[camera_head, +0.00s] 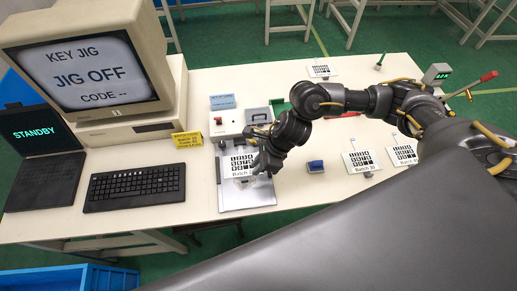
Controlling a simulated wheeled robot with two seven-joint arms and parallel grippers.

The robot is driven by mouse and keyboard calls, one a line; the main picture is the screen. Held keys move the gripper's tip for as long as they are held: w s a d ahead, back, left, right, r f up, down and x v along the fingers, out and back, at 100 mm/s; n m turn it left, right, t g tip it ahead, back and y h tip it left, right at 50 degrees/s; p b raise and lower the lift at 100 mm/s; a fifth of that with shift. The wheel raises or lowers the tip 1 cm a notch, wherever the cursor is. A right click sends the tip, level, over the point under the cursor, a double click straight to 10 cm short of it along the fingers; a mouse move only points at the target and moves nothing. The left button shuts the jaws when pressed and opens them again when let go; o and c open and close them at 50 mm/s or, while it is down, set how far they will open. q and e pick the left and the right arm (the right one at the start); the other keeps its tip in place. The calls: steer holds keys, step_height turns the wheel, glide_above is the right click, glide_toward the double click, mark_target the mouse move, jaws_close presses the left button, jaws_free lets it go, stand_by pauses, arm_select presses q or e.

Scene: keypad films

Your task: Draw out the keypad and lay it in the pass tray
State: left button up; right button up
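A white keypad film (236,168) with black keys and a "Batch" label lies over the silver plate of the key jig (250,200), left of the table's middle. My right gripper (262,168) points down at the film's right side. Its fingers are small and dark, so I cannot tell whether they are open or grip the film. A green patch (280,108) behind my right arm may be part of a tray; most of it is hidden. My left gripper is not in view.
A monitor (85,70) reads "JIG OFF", above a keyboard (135,188) and a laptop (40,155) showing "STANDBY". Other keypad films (360,161) lie on the right. A blue block (315,166) stands nearby. A red-knobbed lever (487,77) is far right.

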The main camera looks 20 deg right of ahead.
mark_target(248, 180)
steer(key=shift+n+h, duration=0.4)
steer(key=shift+n, duration=0.3)
steer(key=x, duration=0.3)
steer(key=d+p+x, duration=0.1)
steer(key=x, duration=0.6)
steer(key=shift+w+d+f, duration=0.15)
steer(key=shift+d+f, duration=0.1)
jaws_close()
